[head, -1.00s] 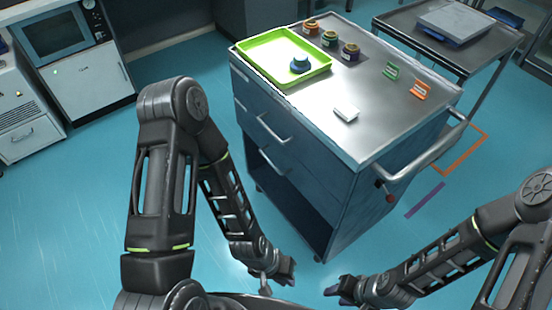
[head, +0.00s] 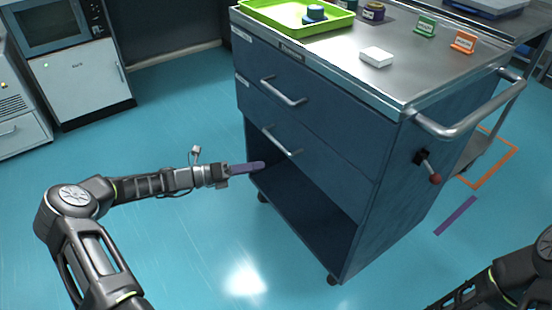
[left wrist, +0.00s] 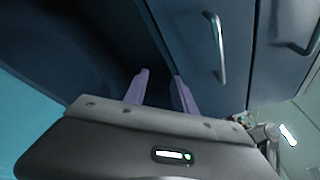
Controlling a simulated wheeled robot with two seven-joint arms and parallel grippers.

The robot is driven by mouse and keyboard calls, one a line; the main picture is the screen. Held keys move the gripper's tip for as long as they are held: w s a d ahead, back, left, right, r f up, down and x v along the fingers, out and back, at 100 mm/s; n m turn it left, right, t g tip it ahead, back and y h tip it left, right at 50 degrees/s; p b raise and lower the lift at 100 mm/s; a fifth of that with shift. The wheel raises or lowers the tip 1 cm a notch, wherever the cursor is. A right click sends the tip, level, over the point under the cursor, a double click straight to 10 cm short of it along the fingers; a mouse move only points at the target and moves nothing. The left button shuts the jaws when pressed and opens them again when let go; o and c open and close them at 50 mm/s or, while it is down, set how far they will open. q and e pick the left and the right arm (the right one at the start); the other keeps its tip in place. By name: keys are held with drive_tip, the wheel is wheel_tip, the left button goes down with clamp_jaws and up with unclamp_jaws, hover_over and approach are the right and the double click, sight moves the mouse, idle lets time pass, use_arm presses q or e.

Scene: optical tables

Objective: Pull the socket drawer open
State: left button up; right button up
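The blue cabinet has an upper drawer (head: 325,100) and a lower drawer (head: 320,150), both shut. I cannot read the labels, so I cannot tell which is the socket drawer. The upper bar handle (head: 284,92) and lower bar handle (head: 281,141) are bare. My left gripper (head: 258,166) is below and left of the lower handle, in front of the open lower bay. In the left wrist view its two purple fingers (left wrist: 160,84) are apart with nothing between them. The lower handle (left wrist: 216,47) shows right of them, apart from them. My right gripper is out of view.
The cabinet top holds a green tray (head: 335,22), a white block (head: 376,57) and small signs (head: 464,42). A side rail (head: 465,122) and a red-knobbed lever (head: 430,170) stick out at the right. The floor in front is clear.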

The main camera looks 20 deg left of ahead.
sight(276, 142)
use_arm(q)
wheel_tip(276, 142, up, 8)
drive_tip(key=s+n+h, duration=0.1)
drive_tip(key=n+h, duration=0.2)
drive_tip(key=n, duration=0.2)
drive_tip(key=shift+s+a+r+n+h, duration=0.2)
drive_tip(key=shift+s+n+h, duration=0.1)
drive_tip(key=b+x, duration=0.2)
drive_tip(key=x, duration=0.6)
clamp_jaws()
